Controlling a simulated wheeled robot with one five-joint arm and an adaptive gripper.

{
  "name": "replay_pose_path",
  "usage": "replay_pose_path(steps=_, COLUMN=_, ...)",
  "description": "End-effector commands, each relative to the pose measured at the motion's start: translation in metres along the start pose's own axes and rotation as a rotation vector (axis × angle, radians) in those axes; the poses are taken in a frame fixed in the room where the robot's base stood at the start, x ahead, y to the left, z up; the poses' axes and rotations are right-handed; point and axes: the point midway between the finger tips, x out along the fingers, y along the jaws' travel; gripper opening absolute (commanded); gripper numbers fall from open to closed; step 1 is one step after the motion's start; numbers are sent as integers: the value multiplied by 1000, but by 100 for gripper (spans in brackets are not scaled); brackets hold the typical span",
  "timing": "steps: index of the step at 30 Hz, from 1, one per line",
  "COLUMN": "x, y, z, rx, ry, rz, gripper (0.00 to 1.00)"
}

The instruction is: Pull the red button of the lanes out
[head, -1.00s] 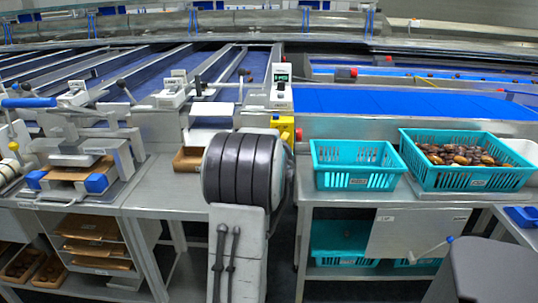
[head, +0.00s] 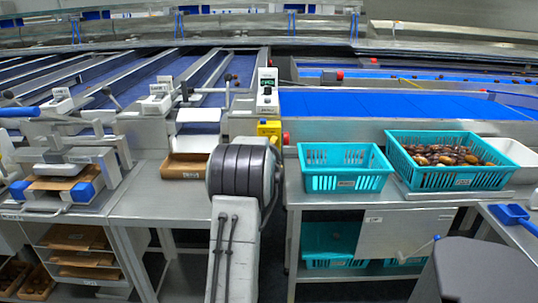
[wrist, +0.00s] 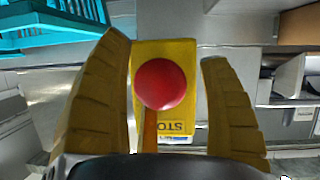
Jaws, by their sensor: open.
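The red button (wrist: 160,84) is a round knob on the front of a yellow box (wrist: 183,60) with dark lettering, partly readable, in the wrist view. My gripper (wrist: 165,53) is open, with one yellow ridged finger on each side of the button and a gap to both. Nothing is held. I cannot tell how deep the fingers reach past the button. In the head view the yellow box (head: 269,130) stands below a small white control unit, and the red button (head: 286,138) shows at its right side. My arm hides my gripper there.
A teal crate (head: 343,182) stands on the bench right of the button, with a date-filled teal crate (head: 397,170) beyond it. A grey press (head: 70,160) and a cardboard tray (head: 186,166) are on the left. Blue lanes (head: 400,103) run behind.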

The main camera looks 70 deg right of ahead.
Motion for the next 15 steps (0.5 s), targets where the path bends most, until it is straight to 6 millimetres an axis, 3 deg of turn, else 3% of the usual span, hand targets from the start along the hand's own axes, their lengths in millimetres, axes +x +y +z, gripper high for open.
replay_pose_path(steps=4, x=0, y=0, z=0, rx=0, ry=0, rz=0, gripper=70)
replay_pose_path(steps=15, x=0, y=0, z=0, rx=0, ry=0, rz=0, gripper=38)
